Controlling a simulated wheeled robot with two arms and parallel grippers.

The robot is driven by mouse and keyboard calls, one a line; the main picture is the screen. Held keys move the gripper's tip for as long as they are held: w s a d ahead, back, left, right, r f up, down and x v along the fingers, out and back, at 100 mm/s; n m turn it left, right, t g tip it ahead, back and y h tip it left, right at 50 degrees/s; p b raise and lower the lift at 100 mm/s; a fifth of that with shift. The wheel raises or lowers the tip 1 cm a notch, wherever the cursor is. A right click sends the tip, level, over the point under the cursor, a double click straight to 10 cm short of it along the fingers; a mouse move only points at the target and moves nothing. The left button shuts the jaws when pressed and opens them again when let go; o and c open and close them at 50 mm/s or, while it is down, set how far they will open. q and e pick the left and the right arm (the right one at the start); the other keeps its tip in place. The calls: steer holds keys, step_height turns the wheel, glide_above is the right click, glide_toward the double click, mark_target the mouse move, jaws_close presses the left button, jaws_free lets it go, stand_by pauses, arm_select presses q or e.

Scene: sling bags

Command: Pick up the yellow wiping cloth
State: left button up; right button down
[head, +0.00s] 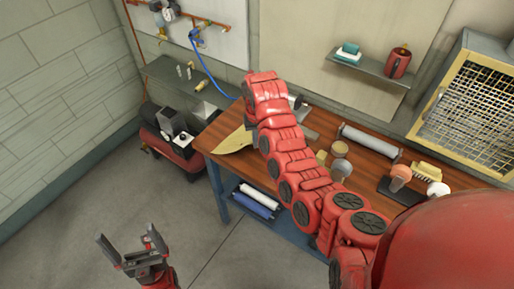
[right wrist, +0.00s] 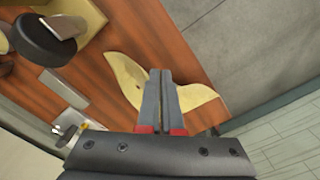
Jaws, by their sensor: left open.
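The yellow wiping cloth (head: 233,142) is near the left end of the wooden workbench. In the head view it rises to a peak beside my right arm's end. In the right wrist view the cloth (right wrist: 198,97) spreads out on both sides of my right gripper (right wrist: 161,75). The right fingers are close together, with the cloth pinched between them; the exact grip spot is hidden by the fingers. My left gripper (head: 132,245) is open and empty, low over the floor at the lower left.
The wooden workbench (head: 222,130) also bears a grey roller (head: 370,141), a brush (head: 426,171) and several round items. My right arm crosses over its middle.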

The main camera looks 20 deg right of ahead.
steer(key=shift+r, duration=0.1)
step_height(320, 180, up, 18)
steer(key=p, duration=0.7)
